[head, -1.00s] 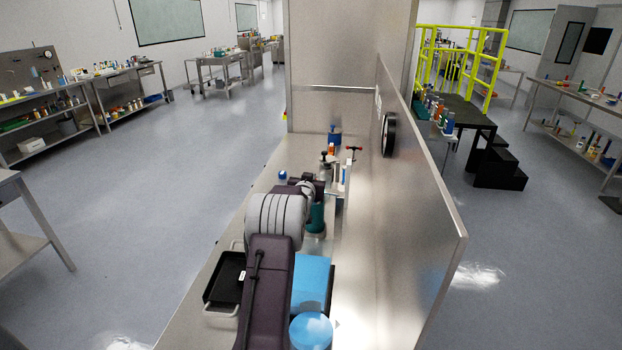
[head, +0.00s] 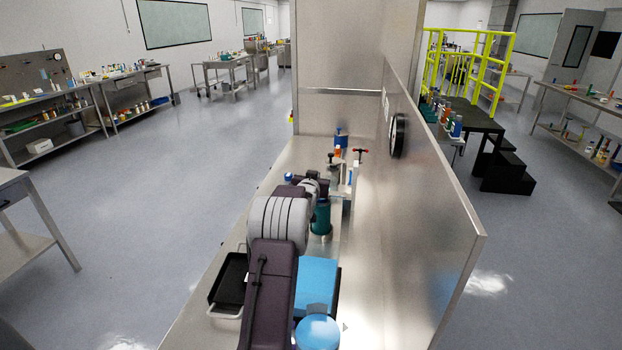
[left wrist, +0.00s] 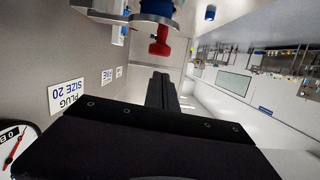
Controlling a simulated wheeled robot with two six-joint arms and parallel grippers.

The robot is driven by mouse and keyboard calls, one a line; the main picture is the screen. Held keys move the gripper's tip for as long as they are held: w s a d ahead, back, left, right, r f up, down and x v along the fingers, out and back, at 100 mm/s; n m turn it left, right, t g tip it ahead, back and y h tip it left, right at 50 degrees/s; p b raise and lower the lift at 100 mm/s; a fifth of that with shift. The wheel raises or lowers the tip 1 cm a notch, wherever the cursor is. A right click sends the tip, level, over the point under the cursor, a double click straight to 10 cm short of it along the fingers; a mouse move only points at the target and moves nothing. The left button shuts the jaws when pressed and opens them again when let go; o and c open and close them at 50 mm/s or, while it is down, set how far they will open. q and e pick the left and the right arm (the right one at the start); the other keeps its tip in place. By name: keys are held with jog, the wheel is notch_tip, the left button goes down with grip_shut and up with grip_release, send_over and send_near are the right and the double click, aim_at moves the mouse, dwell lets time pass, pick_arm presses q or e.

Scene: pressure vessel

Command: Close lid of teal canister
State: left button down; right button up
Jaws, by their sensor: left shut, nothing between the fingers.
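The teal canister (head: 321,218) stands on the steel bench in the head view, just right of my left arm's wrist. Its top is partly covered by the wrist, so I cannot tell how its lid sits. My left gripper is mostly hidden behind my own arm in the head view. In the left wrist view its dark fingers (left wrist: 162,92) are together with nothing between them. A red handle (left wrist: 160,43) under a blue and metal round part hangs in the upper part of that view, apart from the fingers. My right gripper is not in view.
A steel panel with a round gauge (head: 397,135) bounds the bench on the right. A black tray (head: 229,281), a light blue box (head: 318,284) and a light blue round object (head: 317,333) lie near my arm. A blue container (head: 340,139) stands farther back.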

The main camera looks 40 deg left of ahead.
pick_arm(q)
jog(key=r+b+v, duration=0.1)
jog(key=b+v, duration=0.2)
jog(key=v, duration=0.7)
jog(key=shift+s+a+r, duration=0.2)
jog(key=shift+s+r, duration=0.1)
jog(key=shift+r, duration=0.15)
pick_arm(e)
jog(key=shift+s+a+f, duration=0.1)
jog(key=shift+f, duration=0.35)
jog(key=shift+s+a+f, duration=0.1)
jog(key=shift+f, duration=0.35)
pick_arm(q)
jog(key=shift+w+d, duration=0.1)
